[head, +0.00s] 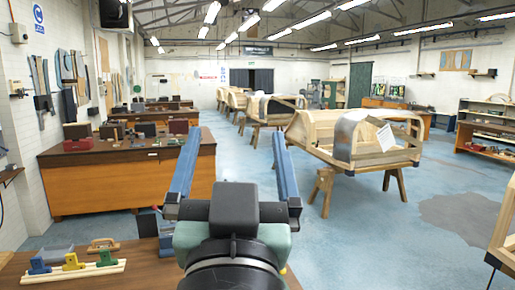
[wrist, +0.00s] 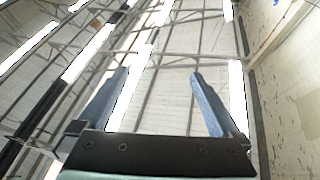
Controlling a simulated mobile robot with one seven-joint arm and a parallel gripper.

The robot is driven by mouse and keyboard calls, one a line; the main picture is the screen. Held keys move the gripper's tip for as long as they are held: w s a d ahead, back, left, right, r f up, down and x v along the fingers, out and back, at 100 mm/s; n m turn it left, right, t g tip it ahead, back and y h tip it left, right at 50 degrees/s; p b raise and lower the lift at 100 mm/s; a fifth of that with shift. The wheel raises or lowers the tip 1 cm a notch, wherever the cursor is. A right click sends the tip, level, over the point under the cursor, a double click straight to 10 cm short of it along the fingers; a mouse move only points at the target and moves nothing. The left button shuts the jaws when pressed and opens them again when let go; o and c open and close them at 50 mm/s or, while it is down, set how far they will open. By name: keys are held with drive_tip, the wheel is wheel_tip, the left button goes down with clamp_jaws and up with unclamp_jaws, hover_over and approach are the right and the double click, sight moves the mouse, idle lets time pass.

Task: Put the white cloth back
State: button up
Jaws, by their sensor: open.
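My gripper (head: 234,142) is in the middle of the head view, pointing up and away, its two blue fingers wide apart with nothing between them. In the wrist view my gripper (wrist: 159,75) is also open and empty, against the ceiling. I cannot make out a white cloth for certain in either view. A small white sheet (head: 385,137) rests on the nearest wooden bodyframe (head: 330,135) at the right; I cannot tell whether it is cloth or paper.
A brown table (head: 150,272) is close in front at the lower left. On it are a pale board with blue, yellow and green clamps (head: 74,262) and a wooden-handled tool (head: 102,245). A workbench (head: 120,180) stands beyond. Blue floor (head: 370,240) lies open at the right.

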drive_tip(key=s+d+r+t+h, duration=0.1)
drive_tip(key=s+r+t, duration=0.3)
drive_tip(key=s+r, duration=0.4)
drive_tip(key=shift+d+r, duration=0.6)
drive_tip(key=shift+s, duration=0.1)
